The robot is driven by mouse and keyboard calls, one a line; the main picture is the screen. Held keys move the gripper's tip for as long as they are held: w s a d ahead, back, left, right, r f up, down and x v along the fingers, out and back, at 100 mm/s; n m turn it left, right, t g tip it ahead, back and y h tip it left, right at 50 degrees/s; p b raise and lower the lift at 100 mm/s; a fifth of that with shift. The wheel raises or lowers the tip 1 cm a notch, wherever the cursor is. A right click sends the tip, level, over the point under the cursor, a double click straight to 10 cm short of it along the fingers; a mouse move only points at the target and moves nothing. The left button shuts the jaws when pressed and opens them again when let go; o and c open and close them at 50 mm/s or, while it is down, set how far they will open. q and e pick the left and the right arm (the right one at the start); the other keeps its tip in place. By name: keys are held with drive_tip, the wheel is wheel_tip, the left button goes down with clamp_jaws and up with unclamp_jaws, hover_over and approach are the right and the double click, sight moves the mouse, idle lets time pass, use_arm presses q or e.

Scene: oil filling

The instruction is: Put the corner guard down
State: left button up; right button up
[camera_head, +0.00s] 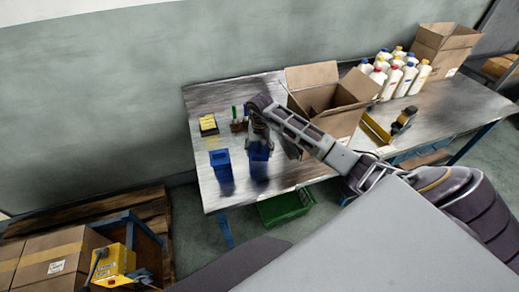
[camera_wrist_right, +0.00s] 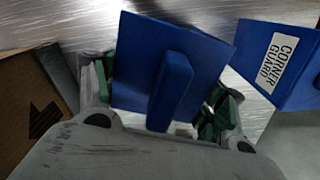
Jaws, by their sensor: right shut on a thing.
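My right gripper (camera_head: 258,138) reaches over the metal table and points down. It is shut on a blue corner guard (camera_head: 259,163), which hangs at or just above the tabletop; I cannot tell if it touches. In the right wrist view the held corner guard (camera_wrist_right: 140,65) sits between the green-padded fingers of the right gripper (camera_wrist_right: 165,120), its raised rib toward the camera. A second blue corner guard (camera_head: 220,163) stands on the table just to the left. It shows in the wrist view with a "CORNER GUARD" label (camera_wrist_right: 278,62). My left gripper is not in view.
An open cardboard box (camera_head: 345,120) stands right of the gripper. White bottles (camera_head: 395,75), another box (camera_head: 443,45) and a yellow-black tool (camera_head: 403,120) are farther right. A yellow item (camera_head: 208,125) lies at the left.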

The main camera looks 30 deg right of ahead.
drive_tip(key=shift+f, duration=0.3)
drive_tip(key=o, duration=1)
drive_tip(key=shift+r, duration=0.2)
drive_tip(key=shift+r, duration=0.65)
drive_tip(key=shift+r+b, duration=1.25)
drive_tip(key=shift+r, duration=4.1)
